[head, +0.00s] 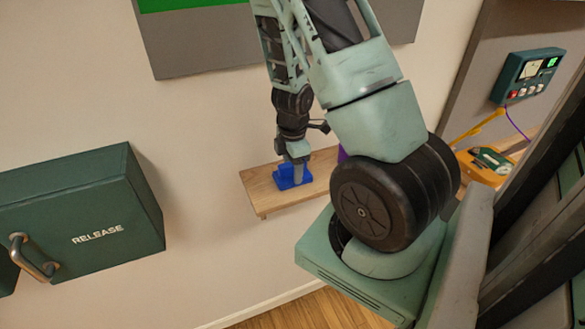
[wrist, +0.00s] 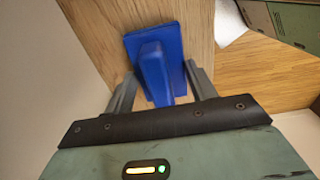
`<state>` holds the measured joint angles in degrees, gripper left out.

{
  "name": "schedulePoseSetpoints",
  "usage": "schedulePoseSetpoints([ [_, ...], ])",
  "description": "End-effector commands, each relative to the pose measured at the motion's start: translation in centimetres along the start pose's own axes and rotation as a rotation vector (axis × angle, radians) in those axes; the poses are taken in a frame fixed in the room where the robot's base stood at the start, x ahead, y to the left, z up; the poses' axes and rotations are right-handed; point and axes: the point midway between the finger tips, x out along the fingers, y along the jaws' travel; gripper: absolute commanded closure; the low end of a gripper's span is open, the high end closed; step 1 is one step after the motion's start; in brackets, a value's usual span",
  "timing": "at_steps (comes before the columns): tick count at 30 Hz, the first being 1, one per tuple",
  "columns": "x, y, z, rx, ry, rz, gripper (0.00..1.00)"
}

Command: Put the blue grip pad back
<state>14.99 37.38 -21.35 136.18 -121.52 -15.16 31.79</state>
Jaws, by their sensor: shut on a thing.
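The blue grip pad (head: 287,182) is on the wooden wall shelf (head: 263,203), near its left end. My gripper (head: 299,168) points down at it from above. In the wrist view the blue pad (wrist: 166,50) shows a flat base and a raised handle. My gripper (wrist: 160,90) has one grey finger on each side of the handle and is shut on it. The base appears to rest on the wood, though a small gap underneath cannot be ruled out.
A purple thing (head: 342,155) stands on the shelf to the right, partly hidden by my arm. A green RELEASE box (head: 95,205) with a handle is on the wall at left. A green control box (head: 527,75) and a yellow device (head: 487,164) are at right.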

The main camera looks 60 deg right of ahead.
Motion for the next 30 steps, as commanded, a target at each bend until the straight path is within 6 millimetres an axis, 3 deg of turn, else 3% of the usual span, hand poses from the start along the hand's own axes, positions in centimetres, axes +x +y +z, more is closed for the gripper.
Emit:
schedulePoseSetpoints([
  [1, 0.2, -0.1, 0.0, -0.002, -0.001, -0.003, 0.73],
  [2, 0.2, -0.1, 0.0, -0.002, -0.001, -0.004, 0.36],
  [4, 0.2, -0.1, 0.0, -0.002, -0.001, -0.004, 0.19],
  [13, 0.0, -0.1, 0.0, -0.002, -0.001, -0.002, 0.19],
  [17, -1.1, 0.0, -0.1, -0.004, -0.001, -0.001, 0.19],
  [30, -9.3, 0.0, -0.1, -0.006, -0.001, 0.001, 0.19],
])
